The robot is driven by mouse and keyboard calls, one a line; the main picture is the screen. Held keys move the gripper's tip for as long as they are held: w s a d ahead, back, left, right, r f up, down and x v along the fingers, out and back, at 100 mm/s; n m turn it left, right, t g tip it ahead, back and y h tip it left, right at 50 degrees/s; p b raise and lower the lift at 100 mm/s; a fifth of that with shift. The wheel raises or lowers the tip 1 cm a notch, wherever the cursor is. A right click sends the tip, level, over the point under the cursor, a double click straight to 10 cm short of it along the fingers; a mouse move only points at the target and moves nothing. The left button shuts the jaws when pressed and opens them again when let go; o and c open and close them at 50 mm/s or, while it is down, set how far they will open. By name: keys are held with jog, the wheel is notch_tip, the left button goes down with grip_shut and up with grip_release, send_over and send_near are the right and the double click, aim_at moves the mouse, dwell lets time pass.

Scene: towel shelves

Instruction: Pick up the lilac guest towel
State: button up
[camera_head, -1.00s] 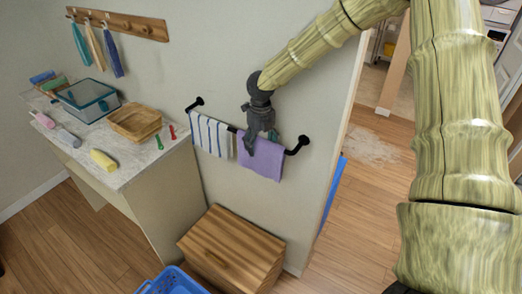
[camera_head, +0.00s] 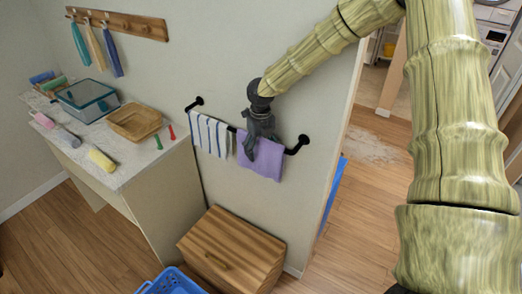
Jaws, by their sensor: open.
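The lilac guest towel (camera_head: 268,162) hangs over the right part of a black wall rail (camera_head: 291,149), to the right of a white and blue striped towel (camera_head: 209,136). My gripper (camera_head: 252,152) points down in front of the rail at the lilac towel's upper left part and hides some of it. Its jaws are open, though from this side the fingers overlap and the gap between them does not show. I cannot tell whether the fingers touch the cloth.
A wooden chest (camera_head: 232,250) stands below the rail, with a blue basket (camera_head: 172,282) at its front left. At left, a counter (camera_head: 130,168) holds a glass container (camera_head: 88,99), a wooden basket (camera_head: 135,121) and rollers. Towels hang from a peg board (camera_head: 118,23).

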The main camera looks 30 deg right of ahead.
jog(key=shift+f, duration=0.2)
jog(key=shift+c, duration=0.2)
jog(key=c, duration=1.2)
jog(key=shift+c, duration=0.6)
